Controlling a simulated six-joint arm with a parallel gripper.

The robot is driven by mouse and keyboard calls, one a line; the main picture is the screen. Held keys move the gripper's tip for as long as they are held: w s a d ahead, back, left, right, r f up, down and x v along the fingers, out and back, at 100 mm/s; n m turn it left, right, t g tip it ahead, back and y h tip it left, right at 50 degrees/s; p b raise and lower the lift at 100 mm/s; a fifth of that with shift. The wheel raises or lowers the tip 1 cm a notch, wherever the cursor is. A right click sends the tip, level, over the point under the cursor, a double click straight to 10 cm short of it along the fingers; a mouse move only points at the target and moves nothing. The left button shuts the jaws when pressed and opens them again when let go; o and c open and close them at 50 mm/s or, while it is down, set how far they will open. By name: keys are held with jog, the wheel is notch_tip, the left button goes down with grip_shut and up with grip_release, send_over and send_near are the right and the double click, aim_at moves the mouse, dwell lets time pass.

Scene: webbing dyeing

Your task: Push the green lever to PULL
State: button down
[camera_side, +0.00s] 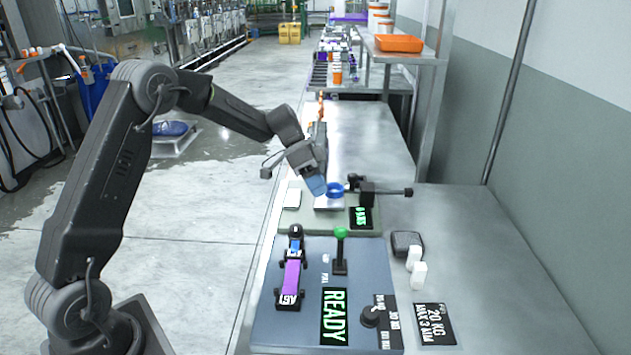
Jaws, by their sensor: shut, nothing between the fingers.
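The green lever (341,234) has a round green knob on a dark stem and stands on the blue-grey panel (375,262). The stem looks nearly upright; its exact tilt is hard to tell. A small PULL label (325,279) is printed left of the lever's base, nearer the camera. Another small label beside the stem is too small to read. My gripper (317,187) is shut and empty, with blue fingertips. It is beyond the lever and slightly left of it, apart from the knob, near a blue ring (335,190).
A fixture with purple webbing (291,272) stands left of the lever. A READY display (333,317) and a black knob (370,317) are nearer the camera. A scale with a green display (362,217) lies behind.

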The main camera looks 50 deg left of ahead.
aim_at(340, 246)
jog(key=x, duration=0.5)
jog(key=shift+d+f, duration=0.2)
jog(key=shift+f, duration=0.1)
jog(key=d, duration=0.1)
jog(key=s, duration=0.1)
jog(key=d, duration=0.1)
jog(key=shift+s+d+r, duration=0.25)
jog(key=shift+s+d, duration=0.05)
jog(key=shift+d, duration=0.05)
jog(key=shift+s+d, duration=0.25)
jog(key=shift+d, duration=0.05)
jog(key=shift+d+r, duration=0.1)
jog(key=shift+r, duration=0.05)
jog(key=shift+s+d+r+t+y, duration=0.15)
jog(key=shift+t+y, duration=0.15)
jog(key=shift+s+d, duration=0.1)
jog(key=shift+s, duration=0.05)
jog(key=s+d+t+y, duration=0.1)
jog(key=s+d+r+m+t+y, duration=0.1)
jog(key=s+d+t+y, duration=0.1)
jog(key=shift+s+d+r+m+y, duration=0.1)
jog(key=shift+d+r+m+y, duration=0.05)
jog(key=shift+r+m+y, duration=0.2)
jog(key=shift+s+d, duration=0.9)
